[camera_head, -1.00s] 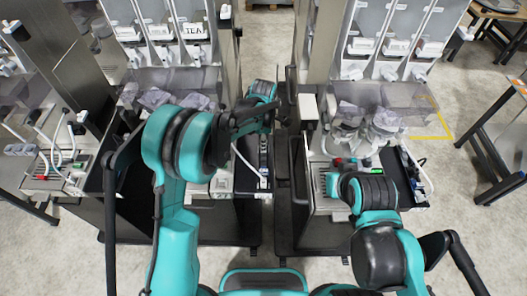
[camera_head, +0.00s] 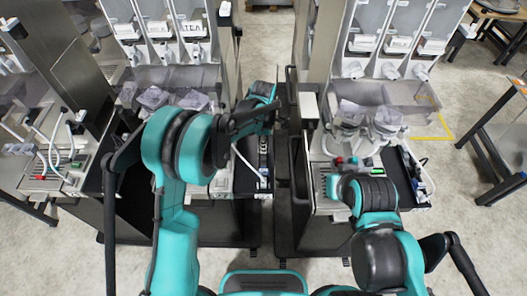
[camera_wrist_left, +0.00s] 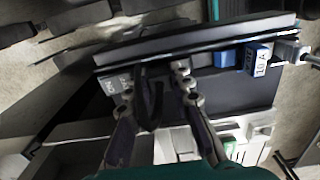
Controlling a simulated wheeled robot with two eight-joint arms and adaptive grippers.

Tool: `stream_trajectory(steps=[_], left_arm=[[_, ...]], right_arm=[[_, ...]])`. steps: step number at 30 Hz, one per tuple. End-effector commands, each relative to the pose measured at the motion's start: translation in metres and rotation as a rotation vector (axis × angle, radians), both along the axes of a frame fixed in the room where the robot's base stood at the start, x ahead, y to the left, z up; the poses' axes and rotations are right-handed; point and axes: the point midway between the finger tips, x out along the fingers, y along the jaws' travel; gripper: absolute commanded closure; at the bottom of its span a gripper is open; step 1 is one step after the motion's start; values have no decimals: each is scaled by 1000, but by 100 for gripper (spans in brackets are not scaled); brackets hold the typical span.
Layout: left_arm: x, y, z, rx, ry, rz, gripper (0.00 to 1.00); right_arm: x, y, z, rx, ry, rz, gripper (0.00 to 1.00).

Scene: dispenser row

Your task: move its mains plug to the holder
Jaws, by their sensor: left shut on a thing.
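My left gripper (camera_head: 282,108) reaches between the two dispenser stations. In the left wrist view its two fingers (camera_wrist_left: 158,98) are shut on a dark plug (camera_wrist_left: 150,92), which is mostly hidden between them. It is held in front of a long dark strip (camera_wrist_left: 200,42). Blue blocks (camera_wrist_left: 256,60), one with a white "10 A" label, sit along that strip to the right of the fingers. I cannot tell which part is the holder. My right gripper (camera_head: 338,168) is low at the right station's front, and its fingers are too small to read.
The left station (camera_head: 190,75) and right station (camera_head: 385,95) carry white dispensers above clear bins. A narrow dark gap separates them. A white cable (camera_head: 246,160) hangs beside the left station's inner side. A rack with cables (camera_head: 62,160) stands at far left; a table (camera_head: 505,140) at right.

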Motion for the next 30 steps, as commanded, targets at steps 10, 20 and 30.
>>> stream_trajectory(steps=[10,20,30], left_arm=[[0,0,0,0,0,0,58],[0,0,0,0,0,0,46],[0,0,2,0,0,0,46]], right_arm=[[0,0,0,0,0,0,100],[0,0,0,0,0,0,100],[0,0,1,0,0,0,100]])
